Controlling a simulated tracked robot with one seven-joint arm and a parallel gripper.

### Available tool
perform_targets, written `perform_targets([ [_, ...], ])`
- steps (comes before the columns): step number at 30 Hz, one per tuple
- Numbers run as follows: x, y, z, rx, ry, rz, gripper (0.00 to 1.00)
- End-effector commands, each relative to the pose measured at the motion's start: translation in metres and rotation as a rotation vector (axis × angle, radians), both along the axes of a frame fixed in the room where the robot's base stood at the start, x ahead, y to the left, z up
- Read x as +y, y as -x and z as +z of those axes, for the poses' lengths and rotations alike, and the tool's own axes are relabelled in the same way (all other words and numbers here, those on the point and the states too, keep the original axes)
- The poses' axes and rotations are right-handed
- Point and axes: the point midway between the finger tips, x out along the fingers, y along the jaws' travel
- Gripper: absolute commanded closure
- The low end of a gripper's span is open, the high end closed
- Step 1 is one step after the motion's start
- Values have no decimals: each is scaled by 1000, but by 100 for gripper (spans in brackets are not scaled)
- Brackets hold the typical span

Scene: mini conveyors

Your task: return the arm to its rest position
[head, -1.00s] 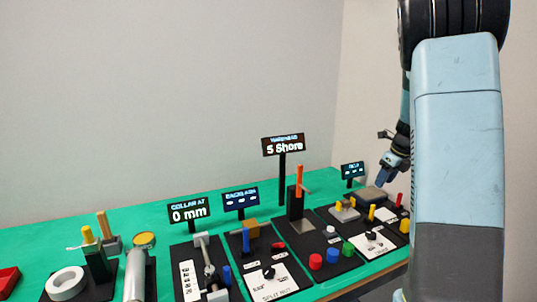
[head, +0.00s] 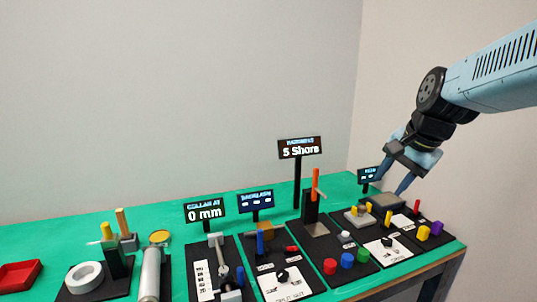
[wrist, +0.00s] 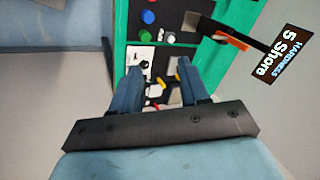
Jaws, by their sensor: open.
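My gripper (head: 393,190) hangs above the right end of the green table (head: 90,238), in front of the rightmost station in the head view. Its two blue fingers are apart with nothing between them. In the wrist view my gripper (wrist: 162,85) points down over the station panels, with a gap between the fingers. My light blue arm comes in from the upper right in the head view. It does not appear to touch anything on the table.
Black station panels stand along the table, with display signs such as "5 Shore" (head: 300,148) and "0 mm" (head: 204,214). An orange upright lever (head: 315,183) rises mid-right. A red tray (head: 20,274) and white ring (head: 84,276) lie left. Space above the table's left is free.

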Motion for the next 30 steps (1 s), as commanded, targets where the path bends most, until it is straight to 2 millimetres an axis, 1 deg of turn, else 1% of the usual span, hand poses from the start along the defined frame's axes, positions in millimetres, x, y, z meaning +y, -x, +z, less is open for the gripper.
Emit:
perform_targets([
  [1,6,14,3,-24,42,74,55],
  [6,22,56,5,-91,211,344,55],
  [9,28,78,3,-121,310,483,55],
  [13,34,98,0,-145,414,620,55],
  [18,36,110,-2,-157,484,708,55],
  [30,37,112,-3,-157,492,720,55],
])
